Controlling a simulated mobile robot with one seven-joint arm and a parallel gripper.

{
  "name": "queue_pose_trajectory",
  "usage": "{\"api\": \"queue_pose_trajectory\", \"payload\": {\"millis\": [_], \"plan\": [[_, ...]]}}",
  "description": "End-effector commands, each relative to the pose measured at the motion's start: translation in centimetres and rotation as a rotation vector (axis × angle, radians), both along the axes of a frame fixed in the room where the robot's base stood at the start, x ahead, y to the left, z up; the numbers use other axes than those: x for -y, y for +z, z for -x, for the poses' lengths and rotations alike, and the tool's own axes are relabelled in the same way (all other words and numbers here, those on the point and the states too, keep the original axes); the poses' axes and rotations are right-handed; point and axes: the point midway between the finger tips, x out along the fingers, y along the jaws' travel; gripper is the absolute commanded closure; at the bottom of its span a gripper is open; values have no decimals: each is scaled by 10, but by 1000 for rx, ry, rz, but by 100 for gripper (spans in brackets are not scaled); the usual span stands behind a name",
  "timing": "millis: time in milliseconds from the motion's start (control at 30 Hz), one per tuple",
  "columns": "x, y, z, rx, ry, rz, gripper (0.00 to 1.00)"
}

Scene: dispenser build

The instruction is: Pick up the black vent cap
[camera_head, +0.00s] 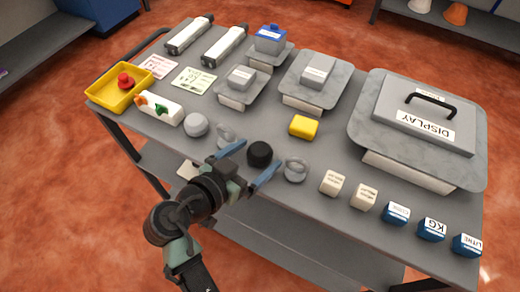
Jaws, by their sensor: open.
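The black vent cap (260,153) is a small dark round piece standing on the grey table (330,217) near its front edge. My gripper (252,164) is open, with its blue fingers spread apart. One finger lies to the left of the cap and the other is at its front right. The cap shows between and slightly beyond the fingers. I cannot tell whether either finger touches it. The gripper holds nothing.
A grey ring piece (295,171) sits close right of the cap, another (226,134) close left by the finger. A yellow block (303,127) stands behind. Cream (332,183) and blue blocks (396,213) line the front right. A yellow tray (114,96) is far left.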

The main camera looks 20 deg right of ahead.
Motion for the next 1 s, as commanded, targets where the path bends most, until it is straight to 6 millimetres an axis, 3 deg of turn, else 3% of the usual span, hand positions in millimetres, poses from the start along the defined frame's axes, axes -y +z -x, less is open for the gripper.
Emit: {"api": "queue_pose_trajectory", "payload": {"millis": [133,400,900,1000], "plan": [[14,-5,-8,1,-1,1,0],[16,-7,-9,1,1,-1,0],[16,-7,-9,2,1,0,90],[16,-7,-9,2,1,0,99]]}}
